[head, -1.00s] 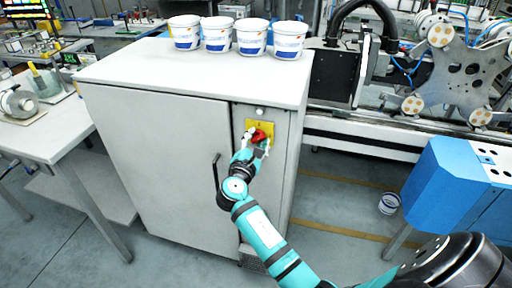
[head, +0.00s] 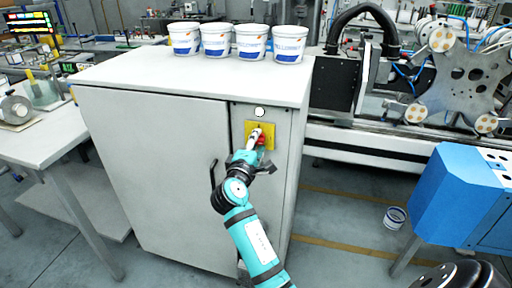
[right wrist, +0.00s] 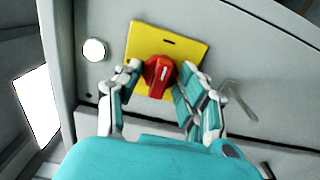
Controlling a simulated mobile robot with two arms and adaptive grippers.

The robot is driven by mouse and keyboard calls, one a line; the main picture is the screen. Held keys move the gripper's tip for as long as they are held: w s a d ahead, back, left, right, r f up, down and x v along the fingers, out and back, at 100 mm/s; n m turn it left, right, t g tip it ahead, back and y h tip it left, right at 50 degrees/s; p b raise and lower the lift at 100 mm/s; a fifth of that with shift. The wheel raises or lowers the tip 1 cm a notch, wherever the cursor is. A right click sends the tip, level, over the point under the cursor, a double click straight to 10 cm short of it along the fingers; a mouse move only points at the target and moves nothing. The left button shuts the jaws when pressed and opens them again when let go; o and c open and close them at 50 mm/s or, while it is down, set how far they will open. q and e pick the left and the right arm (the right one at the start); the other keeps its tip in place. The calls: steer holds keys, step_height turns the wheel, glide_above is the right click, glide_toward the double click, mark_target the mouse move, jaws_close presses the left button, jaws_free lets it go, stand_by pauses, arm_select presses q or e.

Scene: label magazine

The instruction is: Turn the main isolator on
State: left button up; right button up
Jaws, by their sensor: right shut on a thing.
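The main isolator is a red rotary knob (head: 261,140) on a yellow plate (head: 249,127), on the narrow right front panel of a grey cabinet (head: 150,150). In the right wrist view the red knob (right wrist: 158,72) stands between my fingers, its grip upright in that picture, on the yellow plate (right wrist: 180,45). My right gripper (head: 257,143) is shut on the knob, one finger on each side; it also shows in the right wrist view (right wrist: 162,82). In the head view the fingers partly hide the knob and plate. My left gripper is not in view.
A round white lamp or button (head: 260,112) is above the plate. A black door handle (head: 213,173) is left of my wrist. Several white tubs (head: 250,42) stand on the cabinet top.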

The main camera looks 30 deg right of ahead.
steer(key=shift+f, duration=0.15)
stand_by(0.3)
steer(key=o, duration=1.2)
steer(key=v, duration=0.7)
steer(key=shift+s+a, duration=0.2)
steer(key=shift+a, duration=0.05)
